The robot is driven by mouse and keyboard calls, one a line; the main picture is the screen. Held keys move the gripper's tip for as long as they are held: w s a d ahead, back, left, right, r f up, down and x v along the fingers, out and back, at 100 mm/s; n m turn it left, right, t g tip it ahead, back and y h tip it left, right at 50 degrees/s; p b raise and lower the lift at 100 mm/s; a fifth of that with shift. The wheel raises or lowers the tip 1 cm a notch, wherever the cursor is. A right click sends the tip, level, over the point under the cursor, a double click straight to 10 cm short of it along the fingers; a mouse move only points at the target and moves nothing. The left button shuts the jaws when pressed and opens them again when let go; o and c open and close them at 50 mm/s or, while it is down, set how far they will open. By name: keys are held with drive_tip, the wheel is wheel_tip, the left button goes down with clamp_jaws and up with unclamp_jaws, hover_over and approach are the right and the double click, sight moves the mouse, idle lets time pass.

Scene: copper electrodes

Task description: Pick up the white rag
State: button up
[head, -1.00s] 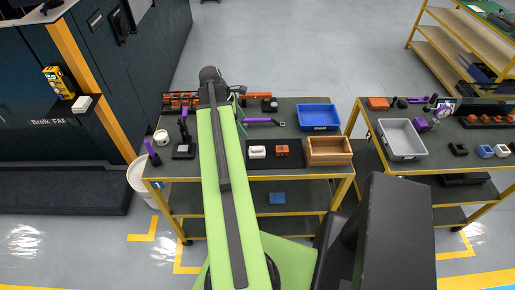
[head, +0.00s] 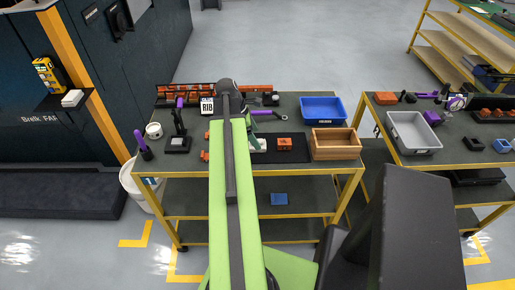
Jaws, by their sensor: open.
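A small white, flat, folded-looking thing (head: 72,98) lies on the dark shelf of the cabinet at the left; it may be the rag, but it is too small to be sure. Another white thing (head: 260,144) lies on the dark mat of the middle table, beside an orange block and partly covered by my arm. I cannot tell whether that one is cloth or a block. My green arm reaches forward over the middle table, and its dark far joint stands over the table's back part. My gripper's jaws are hidden behind the arm.
The middle table (head: 288,101) holds a blue bin (head: 323,108), a wooden box (head: 336,143), an orange block (head: 285,143), a white cup (head: 154,130) and a black stand (head: 178,143). A grey tray (head: 414,133) stands on the right table. A white bucket (head: 140,190) is on the floor.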

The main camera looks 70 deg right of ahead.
drive_tip(key=b+x, duration=0.3)
drive_tip(key=x, duration=0.1)
drive_tip(key=shift+f, duration=0.3)
drive_tip(key=shift+r, duration=0.2)
drive_tip(key=c, duration=1.4)
wheel_tip(320, 180, up, 10)
drive_tip(key=p, duration=1)
drive_tip(key=shift+r, duration=0.15)
drive_tip(key=shift+c, duration=0.2)
